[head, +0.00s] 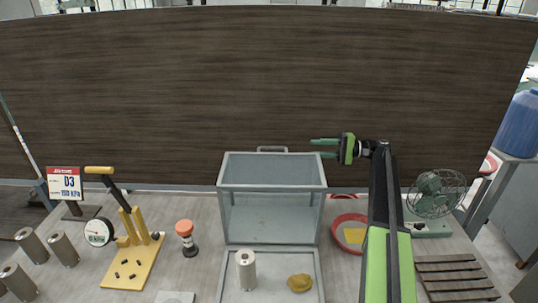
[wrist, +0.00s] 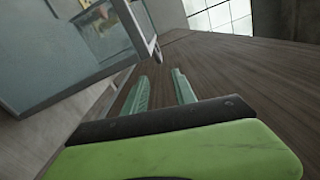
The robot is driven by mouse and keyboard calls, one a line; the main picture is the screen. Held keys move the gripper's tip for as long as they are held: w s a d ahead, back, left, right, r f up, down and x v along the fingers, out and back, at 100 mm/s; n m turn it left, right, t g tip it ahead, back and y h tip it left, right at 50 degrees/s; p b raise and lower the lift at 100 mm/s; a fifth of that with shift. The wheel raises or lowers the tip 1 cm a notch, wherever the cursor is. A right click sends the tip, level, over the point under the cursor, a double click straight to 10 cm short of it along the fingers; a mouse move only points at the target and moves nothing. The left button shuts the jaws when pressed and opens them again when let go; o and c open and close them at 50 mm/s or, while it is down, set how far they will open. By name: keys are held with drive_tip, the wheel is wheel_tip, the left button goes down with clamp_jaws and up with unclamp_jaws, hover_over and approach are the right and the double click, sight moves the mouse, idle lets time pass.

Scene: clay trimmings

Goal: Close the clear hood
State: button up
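The clear hood (head: 271,218) stands raised behind a grey-rimmed base (head: 318,270), with its framed panels upright and a small handle (head: 272,149) on its top edge. A metal cylinder (head: 247,270) and a yellow-brown lump (head: 299,283) sit on the base in front of it. My gripper (head: 323,148) is at the hood's upper right corner, pointing left, level with the handle but apart from it. Its two green fingers are parted and empty. In the wrist view, the fingers (wrist: 160,76) point past the hood's frame (wrist: 135,28), which fills the upper left.
A red-rimmed dish (head: 340,222) and a green fan (head: 432,195) stand right of the hood, near a slatted rack (head: 455,280). A yellow press with gauge (head: 132,260), a red-topped tool (head: 187,240) and loose cylinders (head: 63,250) stand left. A dark wooden panel (head: 200,90) rises behind.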

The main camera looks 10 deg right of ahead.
approach(263, 147)
drive_tip(key=a, duration=0.2)
drive_tip(key=w+a, duration=0.1)
drive_tip(key=a, duration=0.4)
drive_tip(key=shift+w+a+f, duration=0.1)
drive_tip(key=shift+w+f, duration=0.2)
drive_tip(key=shift+w, duration=0.05)
clamp_jaws()
drive_tip(key=shift+w+r, duration=0.1)
idle(1.0)
